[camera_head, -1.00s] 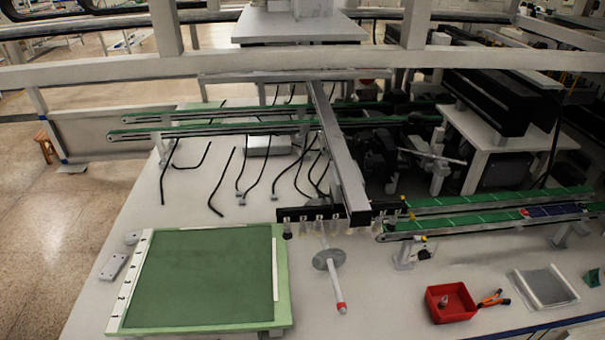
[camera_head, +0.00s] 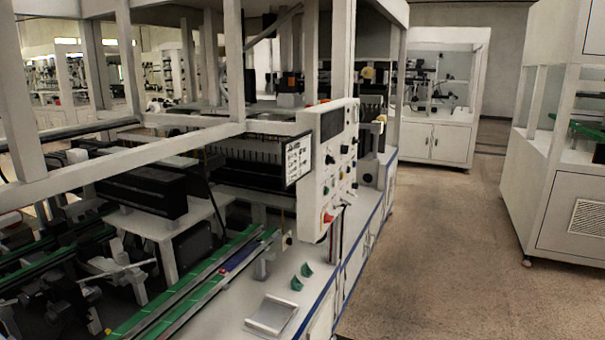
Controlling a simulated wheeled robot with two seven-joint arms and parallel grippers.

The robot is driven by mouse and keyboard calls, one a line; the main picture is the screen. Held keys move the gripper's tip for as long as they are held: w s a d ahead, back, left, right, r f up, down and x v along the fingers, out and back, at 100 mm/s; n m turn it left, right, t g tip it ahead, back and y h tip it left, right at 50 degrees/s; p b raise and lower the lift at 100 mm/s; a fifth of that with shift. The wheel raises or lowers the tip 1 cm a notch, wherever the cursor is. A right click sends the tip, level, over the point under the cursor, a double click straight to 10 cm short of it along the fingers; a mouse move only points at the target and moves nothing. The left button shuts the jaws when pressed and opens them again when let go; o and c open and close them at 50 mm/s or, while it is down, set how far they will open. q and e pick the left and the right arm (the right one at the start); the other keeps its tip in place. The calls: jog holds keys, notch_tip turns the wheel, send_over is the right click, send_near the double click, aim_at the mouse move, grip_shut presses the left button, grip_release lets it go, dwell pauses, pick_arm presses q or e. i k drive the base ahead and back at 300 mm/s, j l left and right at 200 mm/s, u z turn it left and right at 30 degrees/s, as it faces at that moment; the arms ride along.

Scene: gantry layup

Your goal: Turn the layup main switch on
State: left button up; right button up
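A pale control panel (camera_head: 328,165) stands upright at the front right corner of the machine, seen at an angle. It carries several knobs and buttons and a dark display at the top. A red switch knob (camera_head: 328,217) sits low on its left side. Whether this is the main switch, and which way it is turned, I cannot tell at this size. Neither of my grippers is in view.
A white frame post (camera_head: 236,65) and rails stand on the left. Green conveyors (camera_head: 185,290) run below the panel. A grey tray (camera_head: 271,314) lies near the bench edge. The aisle floor (camera_head: 430,250) is clear, with a white cabinet machine (camera_head: 570,180) on the right.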

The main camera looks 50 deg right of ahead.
aim_at(328, 218)
jog(key=z, duration=1.85)
